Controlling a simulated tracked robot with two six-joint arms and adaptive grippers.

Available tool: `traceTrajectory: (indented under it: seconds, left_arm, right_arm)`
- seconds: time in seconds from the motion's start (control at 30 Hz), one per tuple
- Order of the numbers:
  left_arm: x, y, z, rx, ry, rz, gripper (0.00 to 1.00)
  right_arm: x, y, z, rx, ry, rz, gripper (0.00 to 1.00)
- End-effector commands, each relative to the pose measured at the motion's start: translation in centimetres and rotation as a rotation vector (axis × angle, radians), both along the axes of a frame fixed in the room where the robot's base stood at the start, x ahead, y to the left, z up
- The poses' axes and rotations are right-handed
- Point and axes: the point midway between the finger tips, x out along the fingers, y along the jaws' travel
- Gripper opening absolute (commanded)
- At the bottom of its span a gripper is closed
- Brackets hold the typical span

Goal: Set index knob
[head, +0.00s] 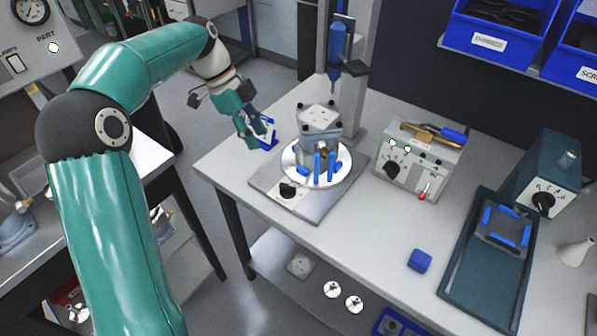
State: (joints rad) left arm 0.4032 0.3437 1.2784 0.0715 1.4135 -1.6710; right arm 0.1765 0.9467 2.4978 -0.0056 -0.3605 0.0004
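A small black knob (287,190) sits on the front left of the grey base plate (318,208), which carries a round silver turntable (344,172) with blue clamps. Two other black knobs show: one on the grey control box (389,168) and one on the teal box (542,203). No readable label tells which is the index knob. My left gripper (266,137) is at the table's back left edge, left of the turntable and apart from the knobs. Blue and white parts show at its fingertips; I cannot tell whether it holds something. My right gripper is out of view.
A vertical column with a blue tool (337,45) stands behind the turntable. A blue block (419,260) lies on the table's front. A dark tray (474,282) holds a blue-edged part at the right. The table between turntable and tray is mostly clear.

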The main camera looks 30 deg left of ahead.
Motion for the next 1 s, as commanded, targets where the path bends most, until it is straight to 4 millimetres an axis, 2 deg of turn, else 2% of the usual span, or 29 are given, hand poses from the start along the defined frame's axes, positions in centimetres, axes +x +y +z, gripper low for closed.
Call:
traceTrajectory:
  seconds: [0.13,0.27,0.7,1.0]
  left_arm:
    - [0.3,-0.6,-0.8,-0.001,0.002,-0.008,0.39]
    - [0.7,-1.5,-2.4,-0.001,0.004,-0.015,0.39]
    - [2.0,-5.2,-10.9,-0.002,0.005,-0.021,0.39]
    - [2.5,-6.7,-14.8,-0.001,0.002,-0.020,0.39]
  right_arm:
    - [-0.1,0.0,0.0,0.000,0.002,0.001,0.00]
    - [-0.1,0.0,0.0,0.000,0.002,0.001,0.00]
    - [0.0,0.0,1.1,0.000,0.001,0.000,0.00]
    - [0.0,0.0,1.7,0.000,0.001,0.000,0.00]
